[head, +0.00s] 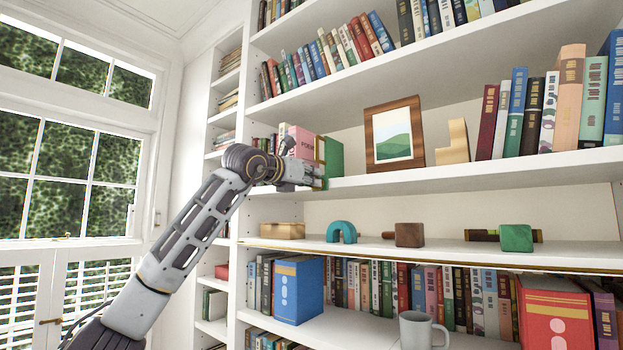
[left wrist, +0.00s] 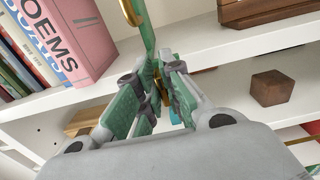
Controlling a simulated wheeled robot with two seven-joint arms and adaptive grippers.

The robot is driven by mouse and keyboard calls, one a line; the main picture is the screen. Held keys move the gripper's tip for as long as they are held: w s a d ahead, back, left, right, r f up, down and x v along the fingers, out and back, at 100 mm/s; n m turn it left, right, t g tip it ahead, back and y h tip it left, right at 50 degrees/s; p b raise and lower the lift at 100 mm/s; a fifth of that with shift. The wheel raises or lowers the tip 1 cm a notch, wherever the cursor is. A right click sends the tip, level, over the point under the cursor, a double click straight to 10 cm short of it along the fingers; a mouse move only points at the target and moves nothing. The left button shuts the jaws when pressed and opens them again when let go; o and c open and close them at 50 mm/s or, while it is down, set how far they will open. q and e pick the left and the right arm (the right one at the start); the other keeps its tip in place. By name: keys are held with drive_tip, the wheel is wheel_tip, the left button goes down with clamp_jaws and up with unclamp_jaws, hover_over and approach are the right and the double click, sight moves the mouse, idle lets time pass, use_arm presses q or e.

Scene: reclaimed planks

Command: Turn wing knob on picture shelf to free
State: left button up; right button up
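My left gripper (head: 318,180) is at the front of the picture shelf (head: 400,184), just below and in front of a green upright piece (head: 333,157) with gold trim. In the left wrist view the two fingers (left wrist: 161,82) are close together, with a narrow gap between their pads. A small gold part (left wrist: 157,90), which looks like the wing knob, shows between them. The fingers hide most of it, so I cannot tell its angle or whether both pads touch it. The green piece (left wrist: 147,32) rises edge-on just beyond the fingertips. My right gripper is out of view.
A pink book (left wrist: 78,40) stands left of the gripper. A framed picture (head: 395,134) and a cream block (head: 452,142) stand to the right on the same shelf. The shelf below holds a teal arch (head: 342,230), a brown block (head: 409,235) and a green block (head: 515,238).

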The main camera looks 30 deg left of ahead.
use_arm(q)
clamp_jaws()
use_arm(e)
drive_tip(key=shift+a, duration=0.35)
